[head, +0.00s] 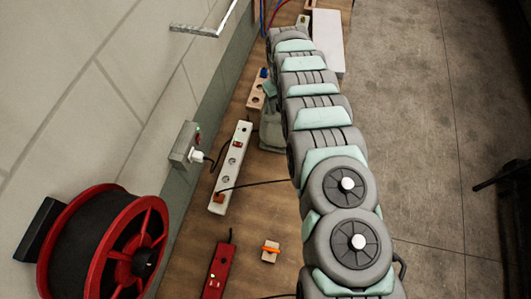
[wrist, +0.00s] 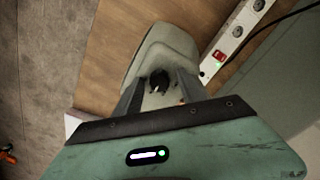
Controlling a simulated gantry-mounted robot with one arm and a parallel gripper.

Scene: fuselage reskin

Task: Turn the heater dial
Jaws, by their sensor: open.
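In the wrist view, a pale grey-green housing (wrist: 165,42), which looks like the heater, stands on the wooden bench. A small black dial (wrist: 158,82) with a pale mark sits on its near face. My gripper (wrist: 158,78) is open, with one dark finger on each side of the dial. I cannot tell whether either finger touches it. In the head view, part of the housing (head: 271,131) shows at the left of my arm.
A white power strip (head: 231,168) with a red switch lies left of the housing, with a black cable running from it. A red power strip (head: 218,272), an orange-topped block (head: 270,251) and a red cable reel (head: 105,245) are nearer. A wall bounds the bench (head: 195,240) at left.

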